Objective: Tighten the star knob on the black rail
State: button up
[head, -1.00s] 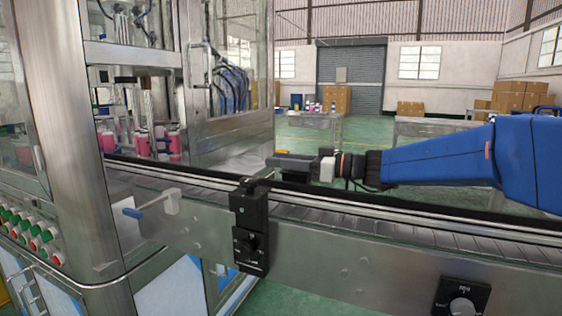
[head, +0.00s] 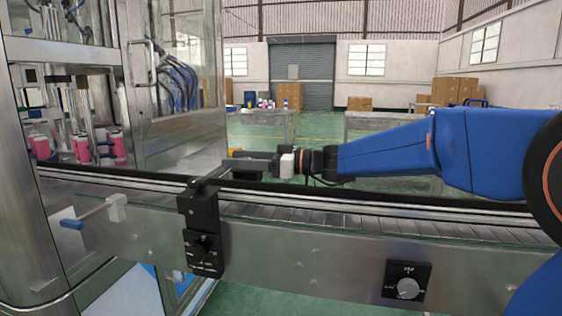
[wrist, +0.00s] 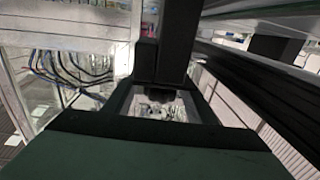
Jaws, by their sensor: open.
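A black bracket (head: 200,212) is fixed on the near side of the conveyor, and a small dark knob (head: 203,243) sits on its face. I take this for the star knob, but its shape is too small to tell. The black rail (head: 330,198) runs along the conveyor. My gripper (head: 243,164) points left, above and beyond the rail, up and right of the bracket and apart from the knob. It is open, with nothing seen between its jaws. In the wrist view the dark gripper parts (wrist: 165,105) fill the middle, and I cannot make out the knob.
A dial box (head: 407,284) is on the conveyor's side, right of the bracket. A blue-tipped handle (head: 85,215) sticks out at left. The glazed machine with pink cans (head: 117,148) stands at left. Tables and cartons (head: 455,92) are far back.

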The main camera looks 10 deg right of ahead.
jog(key=v, duration=1.5)
jog(key=w+m+g, duration=0.3)
jog(key=m+g, duration=0.1)
jog(key=m, duration=1.2)
jog(key=w+m+g, duration=0.2)
jog(key=m+g, duration=0.1)
jog(key=m, duration=1.2)
jog(key=s+a, duration=0.1)
jog(key=a, duration=1.5)
jog(key=shift+s+a+y, duration=0.3)
jog(key=shift+a+y, duration=0.05)
jog(key=shift+y, duration=0.05)
